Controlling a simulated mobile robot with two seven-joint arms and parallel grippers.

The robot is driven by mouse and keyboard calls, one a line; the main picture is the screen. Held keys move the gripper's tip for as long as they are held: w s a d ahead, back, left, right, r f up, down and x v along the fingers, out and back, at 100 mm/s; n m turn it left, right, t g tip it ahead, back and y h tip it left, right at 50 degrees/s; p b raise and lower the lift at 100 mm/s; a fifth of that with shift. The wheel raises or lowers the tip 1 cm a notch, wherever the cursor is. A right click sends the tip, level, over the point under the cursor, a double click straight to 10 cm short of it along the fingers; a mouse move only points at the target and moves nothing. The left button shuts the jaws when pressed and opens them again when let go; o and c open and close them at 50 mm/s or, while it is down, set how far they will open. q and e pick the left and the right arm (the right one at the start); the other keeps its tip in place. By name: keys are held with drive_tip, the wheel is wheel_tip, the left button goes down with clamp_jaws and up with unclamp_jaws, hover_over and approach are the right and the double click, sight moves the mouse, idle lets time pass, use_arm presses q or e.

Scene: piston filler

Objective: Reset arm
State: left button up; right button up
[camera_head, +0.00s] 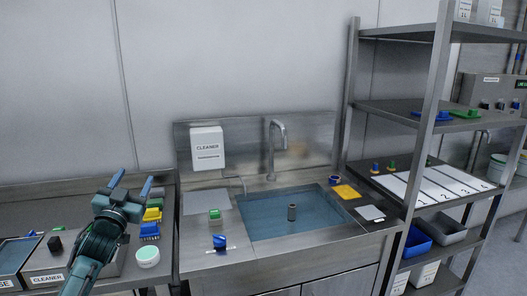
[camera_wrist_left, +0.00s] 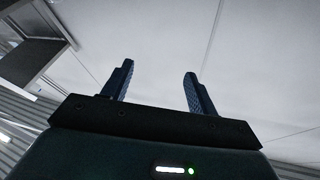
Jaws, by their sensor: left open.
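My left gripper (camera_head: 131,182) is raised above the left counter in the head view, with its two blue fingers apart and pointing up. Nothing is between the fingers. In the left wrist view the same gripper (camera_wrist_left: 160,90) is open and empty against a plain pale surface. The lower part of my left arm hides some of the counter and the things behind it. My right gripper does not show in either view.
Blue and yellow brushes (camera_head: 150,231) and a round white-green item (camera_head: 147,257) sit beside my arm. A metal shelf (camera_head: 440,60) stands right.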

use_arm(q)
wheel_tip(320, 180, down, 7)
drive_tip(key=a+n+g+y, duration=0.1)
drive_tip(key=a+g+y, duration=0.2)
drive_tip(key=g, duration=0.2)
drive_tip(key=s+d+f+g+h, duration=0.1)
drive_tip(key=s+d+f, duration=0.4)
drive_tip(key=f, duration=0.3)
drive_tip(key=s+d+f+g+h, duration=0.1)
drive_tip(key=s+d+f+h, duration=0.1)
drive_tip(key=s+d+f, duration=0.45)
drive_tip(key=s+d+f+g+h, duration=0.1)
drive_tip(key=s+d+f, duration=0.2)
drive_tip(key=s, duration=0.6)
drive_tip(key=s+d+f+g, duration=0.1)
drive_tip(key=s+d+f, duration=0.2)
drive_tip(key=s, duration=0.6)
drive_tip(key=s+d+f+g+h, duration=0.1)
drive_tip(key=s+d+f, duration=0.3)
drive_tip(key=s, duration=0.5)
wheel_tip(320, 180, down, 2)
drive_tip(key=shift+s+f+g+h, duration=0.15)
drive_tip(key=shift+g+h, duration=0.15)
drive_tip(key=shift+g, duration=0.3)
drive_tip(key=shift+d, duration=0.1)
drive_tip(key=shift+c, duration=0.5)
